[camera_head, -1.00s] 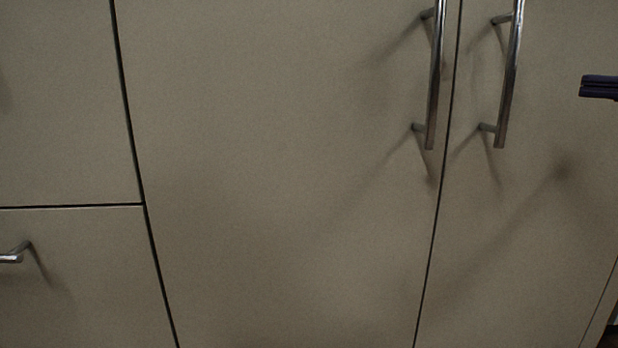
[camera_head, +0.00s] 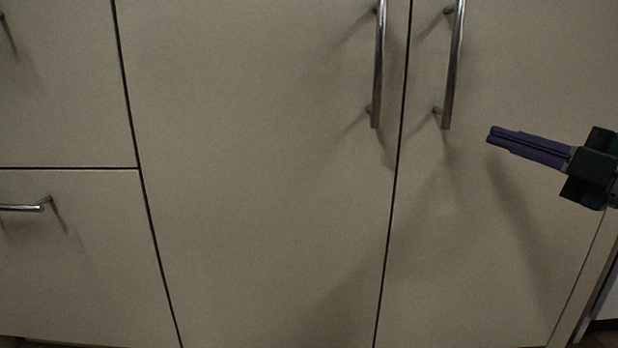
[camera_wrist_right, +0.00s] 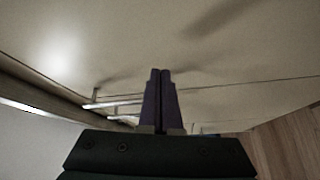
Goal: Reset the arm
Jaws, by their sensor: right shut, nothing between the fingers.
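My right gripper (camera_head: 493,136) comes in from the right edge in the head view. Its two purple fingers are together with nothing between them, and they point left in front of the right cabinet door (camera_head: 480,260). The fingertips are right of and a little below the lower end of that door's handle (camera_head: 454,65), apart from it. In the right wrist view the shut fingers (camera_wrist_right: 160,74) show in the middle, with the cabinet front beyond. My left gripper is in neither view.
A wide beige door (camera_head: 260,200) with a vertical metal handle (camera_head: 378,65) fills the middle. Drawers are stacked at the left, the lower one with a horizontal handle (camera_head: 25,207). Wooden floor (camera_wrist_right: 290,145) shows in the right wrist view.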

